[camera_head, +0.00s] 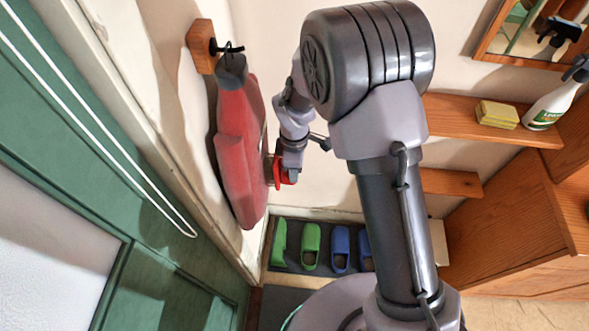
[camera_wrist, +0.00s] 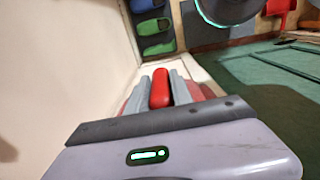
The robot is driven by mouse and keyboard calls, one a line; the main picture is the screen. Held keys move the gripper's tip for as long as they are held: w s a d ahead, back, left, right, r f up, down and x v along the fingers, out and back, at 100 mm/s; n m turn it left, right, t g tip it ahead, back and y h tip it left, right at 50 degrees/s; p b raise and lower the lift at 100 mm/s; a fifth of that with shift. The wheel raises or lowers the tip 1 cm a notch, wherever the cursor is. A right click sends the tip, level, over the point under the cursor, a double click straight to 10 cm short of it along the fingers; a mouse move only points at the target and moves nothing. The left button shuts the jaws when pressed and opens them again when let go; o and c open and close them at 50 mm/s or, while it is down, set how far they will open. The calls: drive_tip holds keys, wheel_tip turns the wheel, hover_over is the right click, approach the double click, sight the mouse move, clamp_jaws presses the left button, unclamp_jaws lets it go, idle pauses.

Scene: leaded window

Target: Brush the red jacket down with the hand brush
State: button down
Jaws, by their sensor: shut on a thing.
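The red jacket (camera_head: 240,150) hangs from a dark hook on a wooden block on the wall, left of centre in the head view. My gripper (camera_head: 290,162) is at the jacket's right side, around mid-height. It is shut on the hand brush (camera_head: 280,174), whose red body shows at the fingertips. In the wrist view the red handle (camera_wrist: 160,88) lies between the two grey fingers of my gripper (camera_wrist: 161,90). Dull red of the jacket (camera_wrist: 207,91) shows behind the fingers. The bristles are hidden, and I cannot tell whether the brush touches the jacket.
Green clogs (camera_head: 311,246) and blue clogs (camera_head: 340,248) stand on a floor tray below. A wooden shelf (camera_head: 450,108) holds a yellow sponge (camera_head: 497,114) and a spray bottle (camera_head: 556,102). A green door (camera_head: 60,130) is at the left. Pale wall lies right of the jacket.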

drive_tip(key=shift+a+f+b, duration=0.1)
drive_tip(key=shift+f+b, duration=3)
drive_tip(key=shift+f, duration=1)
drive_tip(key=shift+r, duration=0.1)
drive_tip(key=d, duration=0.6)
drive_tip(key=shift+p, duration=0.35)
drive_tip(key=shift+s+d, duration=0.1)
drive_tip(key=shift+d, duration=0.05)
drive_tip(key=shift+d, duration=1.4)
